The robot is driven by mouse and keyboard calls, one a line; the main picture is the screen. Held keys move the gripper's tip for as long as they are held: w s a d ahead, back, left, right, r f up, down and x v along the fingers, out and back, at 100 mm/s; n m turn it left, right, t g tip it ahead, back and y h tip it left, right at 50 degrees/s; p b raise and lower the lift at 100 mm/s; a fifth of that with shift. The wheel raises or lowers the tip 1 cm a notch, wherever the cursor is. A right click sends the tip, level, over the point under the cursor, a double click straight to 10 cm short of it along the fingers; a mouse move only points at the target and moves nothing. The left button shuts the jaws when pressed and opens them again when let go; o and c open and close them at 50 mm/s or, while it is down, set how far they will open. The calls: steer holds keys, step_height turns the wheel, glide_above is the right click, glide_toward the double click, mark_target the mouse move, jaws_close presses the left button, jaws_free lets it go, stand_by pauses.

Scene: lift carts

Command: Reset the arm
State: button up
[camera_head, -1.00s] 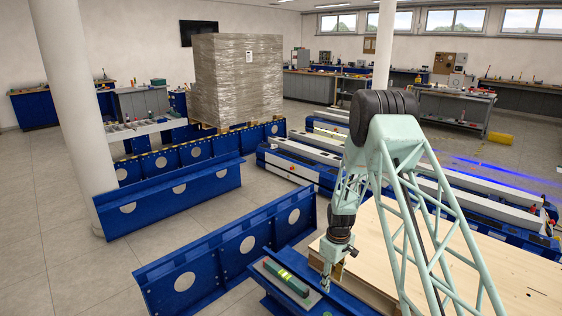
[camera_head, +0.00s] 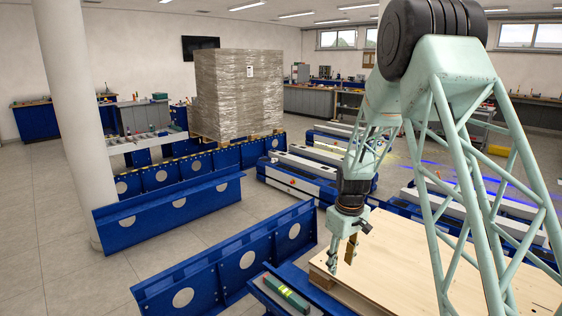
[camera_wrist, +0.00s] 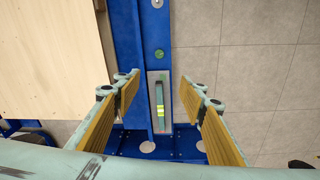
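My gripper (camera_head: 341,262) hangs from my pale green arm, fingers pointing down, near the left corner of the plywood board. In the wrist view my gripper (camera_wrist: 160,86) is open, its two brown-padded fingers wide apart with nothing between them. A green spirit level (camera_head: 287,294) with a yellow vial lies on a pale plate on a blue beam, down and left of the gripper. The level also shows in the wrist view (camera_wrist: 159,100), well below the fingers and apart from them.
A plywood board (camera_head: 420,262) lies right of the gripper. Blue beams with round holes (camera_head: 240,262) stand at left. A wrapped pallet load (camera_head: 238,95) stands at the back, and a white column (camera_head: 68,110) at left. Blue-and-white lift carts (camera_head: 300,174) stand behind.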

steer(key=s+r+m+t, duration=0.1)
steer(key=s+r+m, duration=0.1)
steer(key=s+r, duration=1.15)
steer(key=s+r+m+t, duration=0.1)
steer(key=s+r, duration=0.9)
steer(key=r, duration=0.6)
steer(key=s+r+m, duration=0.1)
steer(key=s+r, duration=0.2)
steer(key=s, duration=1.2)
steer(key=s+r+m+t, duration=0.1)
steer(key=s+r+m, duration=0.1)
steer(key=s, duration=1.3)
steer(key=shift+s+r+m, duration=0.25)
steer(key=shift+r+m, duration=0.05)
steer(key=shift+r, duration=0.15)
